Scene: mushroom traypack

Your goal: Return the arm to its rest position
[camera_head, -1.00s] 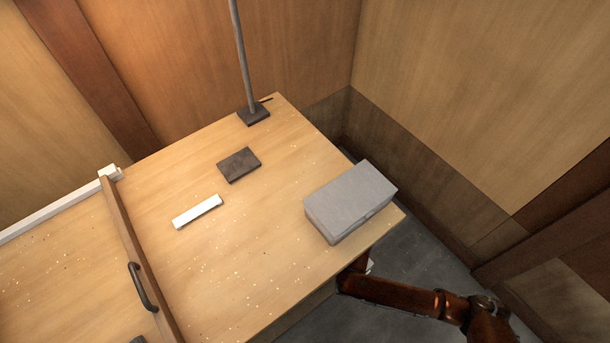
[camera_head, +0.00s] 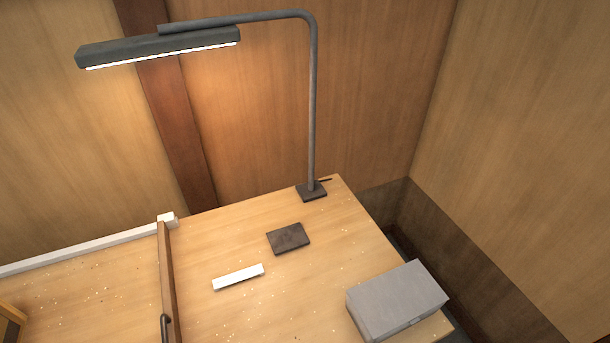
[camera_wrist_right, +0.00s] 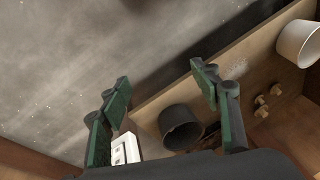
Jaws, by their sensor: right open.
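My right gripper (camera_wrist_right: 163,92) shows in the right wrist view with its two green and dark fingers spread wide apart. Nothing is between the fingertips. Below it lie a grey speckled floor-like surface and a wooden board or shelf. Neither arm shows in the head view now, and my left gripper is in no view.
A grey box (camera_head: 397,300) sits at the table's right corner. A lamp (camera_head: 312,110) stands at the back, near a dark flat block (camera_head: 288,238) and a white bar (camera_head: 238,277). A dark cup (camera_wrist_right: 181,127) and a white cup (camera_wrist_right: 298,43) show in the wrist view.

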